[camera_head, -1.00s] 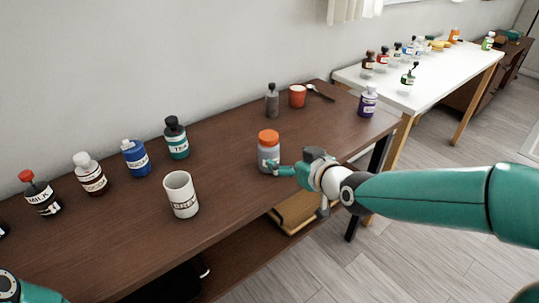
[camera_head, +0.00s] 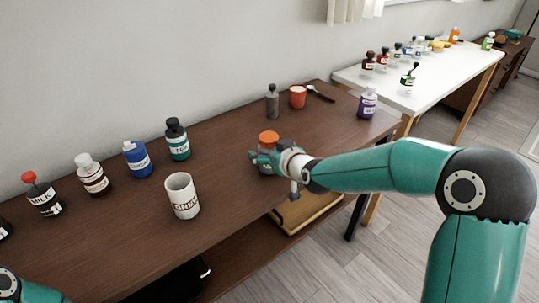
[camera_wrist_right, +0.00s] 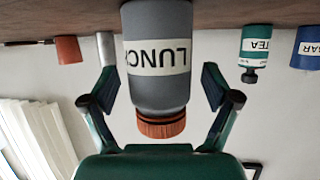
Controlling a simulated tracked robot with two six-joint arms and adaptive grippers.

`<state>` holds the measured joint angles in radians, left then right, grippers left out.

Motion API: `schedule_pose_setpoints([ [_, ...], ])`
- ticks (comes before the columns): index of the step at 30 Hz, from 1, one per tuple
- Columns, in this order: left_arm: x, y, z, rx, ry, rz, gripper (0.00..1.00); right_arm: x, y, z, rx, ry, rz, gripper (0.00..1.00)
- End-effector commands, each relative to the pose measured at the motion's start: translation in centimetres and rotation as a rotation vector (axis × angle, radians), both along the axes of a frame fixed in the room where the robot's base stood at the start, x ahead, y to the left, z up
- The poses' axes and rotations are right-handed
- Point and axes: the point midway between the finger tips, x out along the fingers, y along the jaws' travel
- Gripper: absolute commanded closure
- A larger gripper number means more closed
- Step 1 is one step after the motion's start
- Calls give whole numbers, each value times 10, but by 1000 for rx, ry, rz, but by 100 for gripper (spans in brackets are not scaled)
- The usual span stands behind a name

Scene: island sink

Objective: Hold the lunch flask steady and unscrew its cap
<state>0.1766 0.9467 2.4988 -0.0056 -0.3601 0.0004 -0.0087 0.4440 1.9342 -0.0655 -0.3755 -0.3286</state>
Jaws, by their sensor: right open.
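The lunch flask (camera_wrist_right: 160,85) is a grey cylinder with a white label and an orange-red cap (camera_head: 268,138). It stands upright on the brown table. My right gripper (camera_head: 259,159) is in front of the flask in the head view and hides much of its body. In the right wrist view the scene is upside down. The open fingers lie on either side of the flask near its cap end, with visible gaps at both sides. My left gripper is out of view; only part of my left arm shows at the lower left corner.
A white mug (camera_head: 182,196) stands to the left near the front edge. Several bottles, including a teal tea bottle (camera_head: 177,139), line the left side. A grey bottle (camera_head: 272,101) and red cup (camera_head: 297,97) stand behind. The table between mug and flask is clear.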

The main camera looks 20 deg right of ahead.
Motion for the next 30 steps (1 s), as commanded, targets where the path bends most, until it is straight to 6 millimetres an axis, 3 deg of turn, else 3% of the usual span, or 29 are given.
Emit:
schedule_pose_setpoints([
  [4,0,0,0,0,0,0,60,0,0,0,0,0,-1,12],
  [17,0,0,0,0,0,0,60,-1,-1,0,1,0,-1,83],
  [30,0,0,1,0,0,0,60,0,-1,11,1,-4,-3,83],
])
